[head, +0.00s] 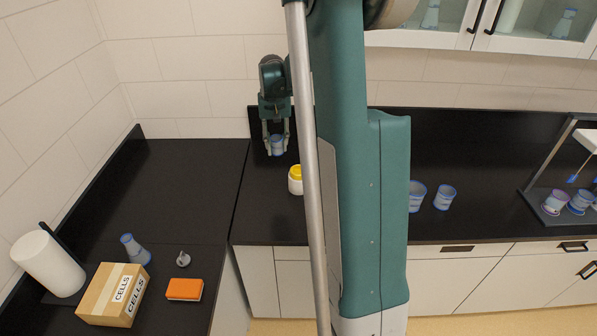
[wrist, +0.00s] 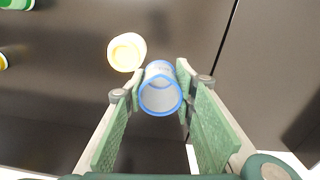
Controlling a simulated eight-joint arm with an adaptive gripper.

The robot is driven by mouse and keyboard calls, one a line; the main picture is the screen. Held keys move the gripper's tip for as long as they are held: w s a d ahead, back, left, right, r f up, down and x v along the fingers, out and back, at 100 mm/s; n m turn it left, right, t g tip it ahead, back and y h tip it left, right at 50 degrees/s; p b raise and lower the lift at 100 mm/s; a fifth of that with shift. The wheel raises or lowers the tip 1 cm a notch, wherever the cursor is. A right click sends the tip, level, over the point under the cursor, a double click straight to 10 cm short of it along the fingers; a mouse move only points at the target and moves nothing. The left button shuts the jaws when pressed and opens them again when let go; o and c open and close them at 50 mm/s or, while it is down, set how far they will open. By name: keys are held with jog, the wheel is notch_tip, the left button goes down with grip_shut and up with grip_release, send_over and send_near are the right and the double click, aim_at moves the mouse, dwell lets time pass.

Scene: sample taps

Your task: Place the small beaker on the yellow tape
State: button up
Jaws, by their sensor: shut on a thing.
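The small beaker (head: 277,147) is clear with blue rims and sits between the fingers of my gripper (head: 276,138), near the back wall left of the teal arm column. In the wrist view the beaker (wrist: 160,97) shows its open mouth toward the camera, with the fingertips of my gripper (wrist: 159,84) on both sides of it. I cannot tell whether its base touches the counter. A short round white thing with a yellow top (head: 295,180) stands nearby on the counter; it also shows in the wrist view (wrist: 127,52). I cannot tell whether this is the yellow tape.
Two more beakers (head: 444,197) stand right of my column. A rack with vessels (head: 556,202) is at the far right. On the left counter are a cardboard box (head: 112,293), an orange sponge (head: 185,289), a flask (head: 134,249) and a white roll (head: 46,263). The back-left counter is clear.

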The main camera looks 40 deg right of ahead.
jog(key=m, duration=0.2)
send_over(299, 173)
jog(key=shift+s+a+r, duration=0.1)
jog(key=shift+a+r, duration=0.05)
jog(key=shift+r, duration=0.2)
jog(key=shift+f, duration=2.95)
jog(key=shift+f, duration=0.15)
jog(key=shift+f, duration=1.95)
jog(key=shift+f+b, duration=0.45)
jog(key=shift+f, duration=0.15)
jog(key=o, duration=0.7)
